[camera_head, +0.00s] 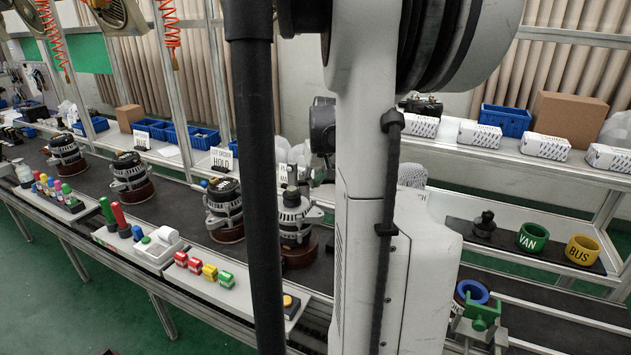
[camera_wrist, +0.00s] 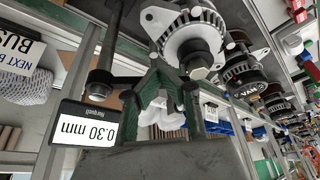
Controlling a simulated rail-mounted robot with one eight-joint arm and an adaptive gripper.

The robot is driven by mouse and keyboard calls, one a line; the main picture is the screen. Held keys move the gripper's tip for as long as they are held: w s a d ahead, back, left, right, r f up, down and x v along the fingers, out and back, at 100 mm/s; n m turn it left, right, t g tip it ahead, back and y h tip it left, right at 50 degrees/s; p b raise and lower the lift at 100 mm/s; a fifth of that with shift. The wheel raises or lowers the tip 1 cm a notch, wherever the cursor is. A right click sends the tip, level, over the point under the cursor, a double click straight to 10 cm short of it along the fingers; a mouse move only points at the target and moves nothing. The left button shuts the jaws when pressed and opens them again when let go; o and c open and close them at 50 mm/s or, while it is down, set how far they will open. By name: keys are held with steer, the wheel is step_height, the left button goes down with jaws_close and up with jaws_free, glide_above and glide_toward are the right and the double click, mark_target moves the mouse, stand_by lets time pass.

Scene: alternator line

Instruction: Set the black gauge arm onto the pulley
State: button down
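In the wrist view, which looks upside down, a black gauge arm (camera_wrist: 108,55) runs from the top edge down to a rounded knob. A gauge display (camera_wrist: 88,131) reading 0.30 mm is just below it. An alternator (camera_wrist: 192,30) shows at top centre, its pulley end (camera_wrist: 199,70) pointing down in the picture. The arm is left of the pulley and apart from it in the picture. My gripper (camera_wrist: 156,68) is between them, its dark fingers slanting inward. I cannot tell whether the tips meet or grip anything. In the head view my column and arm hide the gripper.
Several alternators stand on the dark conveyor, one near my column (camera_head: 296,222). A front ledge holds coloured blocks (camera_head: 204,270) and bottles. To the right are a green VAN ring (camera_head: 532,238), a yellow BUS ring (camera_head: 583,250) and a blue ring in a green holder (camera_head: 473,291).

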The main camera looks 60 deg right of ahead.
steer(key=s+a+r, duration=0.5)
steer(key=a+r, duration=0.1)
steer(key=r, duration=0.3)
steer(key=shift+r, duration=0.15)
steer(key=shift+w, duration=0.15)
stand_by(0.3)
